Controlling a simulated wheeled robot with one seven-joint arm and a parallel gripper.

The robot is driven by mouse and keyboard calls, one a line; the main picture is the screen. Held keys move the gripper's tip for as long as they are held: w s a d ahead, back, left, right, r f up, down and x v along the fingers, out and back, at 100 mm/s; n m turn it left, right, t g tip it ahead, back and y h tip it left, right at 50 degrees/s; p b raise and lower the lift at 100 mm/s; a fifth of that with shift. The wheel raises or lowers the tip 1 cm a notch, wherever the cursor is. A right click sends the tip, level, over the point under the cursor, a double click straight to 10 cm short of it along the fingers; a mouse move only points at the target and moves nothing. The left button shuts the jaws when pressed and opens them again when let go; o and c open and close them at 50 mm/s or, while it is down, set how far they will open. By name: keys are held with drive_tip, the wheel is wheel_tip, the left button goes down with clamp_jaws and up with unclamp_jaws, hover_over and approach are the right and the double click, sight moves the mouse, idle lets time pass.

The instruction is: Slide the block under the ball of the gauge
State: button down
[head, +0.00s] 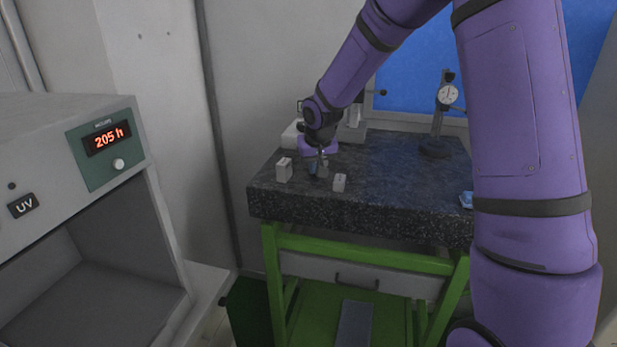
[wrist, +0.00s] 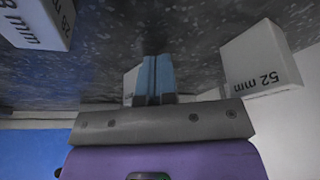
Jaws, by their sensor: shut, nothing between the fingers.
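My gripper (head: 318,170) is shut and points down close to the dark granite plate. Its blue fingertips (wrist: 155,78) are together with nothing between them. A pale block marked 52 mm (head: 284,170) stands just left of it in the head view; in the wrist view this block (wrist: 262,62) is at the right. A smaller pale block marked 28 mm (head: 339,182) stands to the right, and it also shows in the wrist view (wrist: 36,22) at upper left. Another pale shape (wrist: 130,82) is partly hidden behind the fingertips. The dial gauge (head: 448,95) stands at the back right; its ball is too small to see.
The granite plate (head: 400,190) rests on a green stand (head: 350,248). Its middle is clear between the blocks and the gauge's base. Pale equipment (head: 292,134) stands at the back left, and a UV cabinet (head: 75,190) at far left.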

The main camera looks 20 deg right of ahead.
drive_tip(key=shift+s+a+r, duration=0.2)
drive_tip(key=shift+s+r, duration=0.1)
drive_tip(key=shift+r, duration=0.35)
drive_tip(key=shift+s+a+r, duration=0.25)
drive_tip(key=shift+r, duration=0.45)
drive_tip(key=shift+s+a+r, duration=0.2)
drive_tip(key=shift+s+r, duration=0.1)
drive_tip(key=shift+r, duration=0.35)
